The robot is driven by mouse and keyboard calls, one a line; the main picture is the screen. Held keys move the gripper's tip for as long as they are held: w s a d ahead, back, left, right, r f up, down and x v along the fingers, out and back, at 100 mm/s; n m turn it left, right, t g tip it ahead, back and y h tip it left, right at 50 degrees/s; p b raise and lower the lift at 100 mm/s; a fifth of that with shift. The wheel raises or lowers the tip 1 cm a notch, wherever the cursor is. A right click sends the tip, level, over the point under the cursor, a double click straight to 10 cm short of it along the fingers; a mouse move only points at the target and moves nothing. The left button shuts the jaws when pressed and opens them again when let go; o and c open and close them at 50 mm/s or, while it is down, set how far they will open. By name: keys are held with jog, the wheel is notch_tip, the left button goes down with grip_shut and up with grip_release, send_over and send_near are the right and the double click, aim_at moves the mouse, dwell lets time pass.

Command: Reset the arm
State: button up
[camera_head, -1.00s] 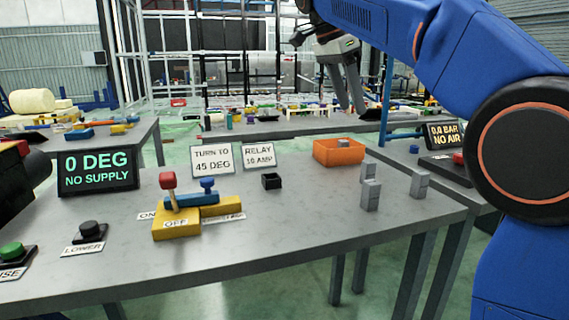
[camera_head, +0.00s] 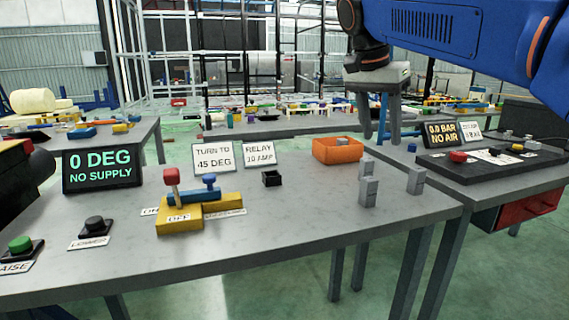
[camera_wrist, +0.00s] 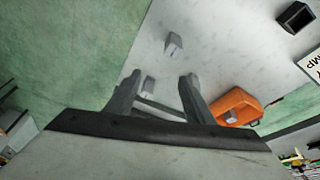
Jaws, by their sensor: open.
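My gripper (camera_head: 382,117) hangs from my blue arm at the upper right of the head view, pointing down. Its two fingers are apart with nothing between them. It appears above or behind the right end of the grey table (camera_head: 300,235); the exact height is hard to tell. In the wrist view my gripper (camera_wrist: 160,90) also shows spread fingers, with the table top and green floor beyond.
An orange bin (camera_head: 338,151) holds a small grey block. Several grey blocks (camera_head: 368,190) stand near the table's right end. A yellow switch base (camera_head: 180,222), a black box (camera_head: 272,178) and signs stand leftward. A side table (camera_head: 490,175) carries a control panel.

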jog(key=s+d+f+n+t+y, duration=0.1)
jog(key=s+d+f+n, duration=0.1)
jog(key=s+f, duration=0.6)
jog(key=s+d+f+n+t+y, duration=0.1)
jog(key=s+d+f+n, duration=0.2)
jog(key=s+f, duration=0.6)
jog(key=s+d+f+n+y, duration=0.1)
jog(key=s+f+n, duration=0.4)
jog(key=f, duration=1.1)
jog(key=s+d, duration=0.1)
jog(key=s, duration=0.2)
jog(key=shift+s+d+t, duration=0.15)
jog(key=shift+t, duration=0.25)
jog(key=shift+r, duration=0.1)
